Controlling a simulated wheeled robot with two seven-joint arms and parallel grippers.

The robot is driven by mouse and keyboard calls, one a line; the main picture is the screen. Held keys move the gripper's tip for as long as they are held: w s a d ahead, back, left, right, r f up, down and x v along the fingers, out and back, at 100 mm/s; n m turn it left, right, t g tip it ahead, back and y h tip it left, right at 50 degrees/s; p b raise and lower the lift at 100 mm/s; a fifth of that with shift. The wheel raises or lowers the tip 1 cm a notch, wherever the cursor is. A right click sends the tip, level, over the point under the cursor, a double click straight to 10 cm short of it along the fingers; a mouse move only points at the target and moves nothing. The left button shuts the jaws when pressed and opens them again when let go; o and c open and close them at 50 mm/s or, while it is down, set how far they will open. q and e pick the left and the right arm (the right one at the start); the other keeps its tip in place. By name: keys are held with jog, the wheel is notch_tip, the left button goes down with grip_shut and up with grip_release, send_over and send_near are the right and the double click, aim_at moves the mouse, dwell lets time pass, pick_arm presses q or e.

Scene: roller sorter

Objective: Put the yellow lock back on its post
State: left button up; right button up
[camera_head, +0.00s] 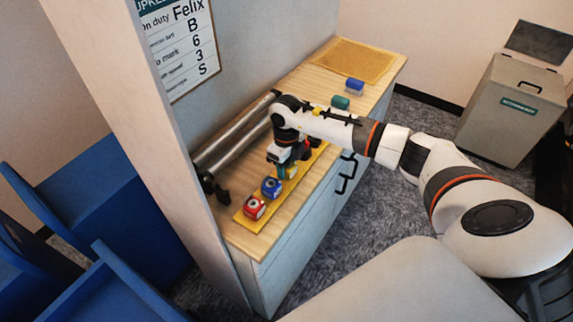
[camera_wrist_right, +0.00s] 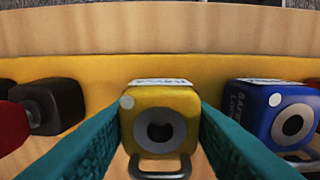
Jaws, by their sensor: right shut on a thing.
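My right gripper (camera_head: 287,172) points down over the yellow strip (camera_head: 244,220) on the wooden counter. In the right wrist view its teal fingers (camera_wrist_right: 160,130) are shut on the sides of the yellow lock (camera_wrist_right: 160,112), which has a round dark face and a grey shackle toward the bottom of the picture. A blue lock (camera_head: 271,187) stands beside it on the strip, also at the right in the wrist view (camera_wrist_right: 278,112). A red lock (camera_head: 254,207) stands at the strip's near end. I cannot see the post under the yellow lock, nor whether it touches. My left gripper is out of view.
A black-and-red piece (camera_wrist_right: 48,105) sits close on the left in the wrist view. Metal rollers (camera_head: 232,140) run along the wall side. A teal block (camera_head: 340,102), a blue block (camera_head: 354,85) and a tan mat (camera_head: 352,60) lie farther back. A grey bin (camera_head: 510,110) stands right.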

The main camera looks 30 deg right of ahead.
jog(key=shift+f, duration=0.2)
jog(key=o, duration=1.2)
jog(key=shift+c, duration=0.2)
notch_tip(320, 180, up, 12)
jog(key=b, duration=0.2)
jog(key=shift+b, duration=0.4)
